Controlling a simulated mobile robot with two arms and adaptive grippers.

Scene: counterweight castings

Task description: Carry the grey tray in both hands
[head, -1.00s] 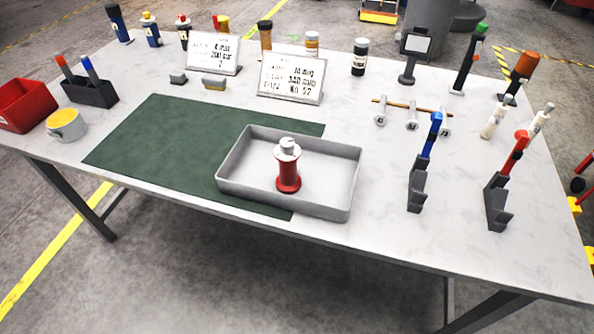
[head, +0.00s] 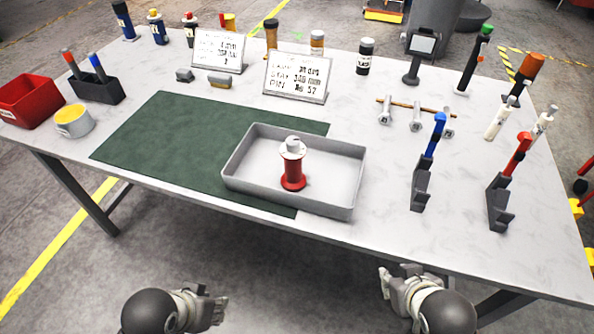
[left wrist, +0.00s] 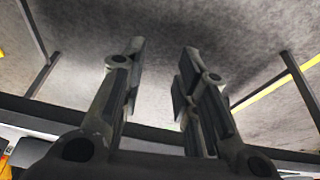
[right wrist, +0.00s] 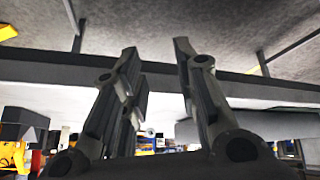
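The grey tray (head: 243,186) sits on the table near its front edge, partly over the right end of a dark green mat. A red, spool-shaped casting with a white top (head: 293,170) stands upright inside it. My left gripper (head: 222,303) is in front of the table, below and left of the tray, apart from it. In the left wrist view its fingers (left wrist: 160,75) are spread with nothing between them. My right gripper (head: 388,278) is in front of the table, below and right of the tray. In the right wrist view its fingers (right wrist: 155,75) are spread and empty.
The green mat (head: 165,145) is bare left of the tray. A blue-handled clamp (head: 425,170) and a red-handled clamp (head: 503,190) stand right of the tray. Two sign cards (head: 297,78) stand behind it.

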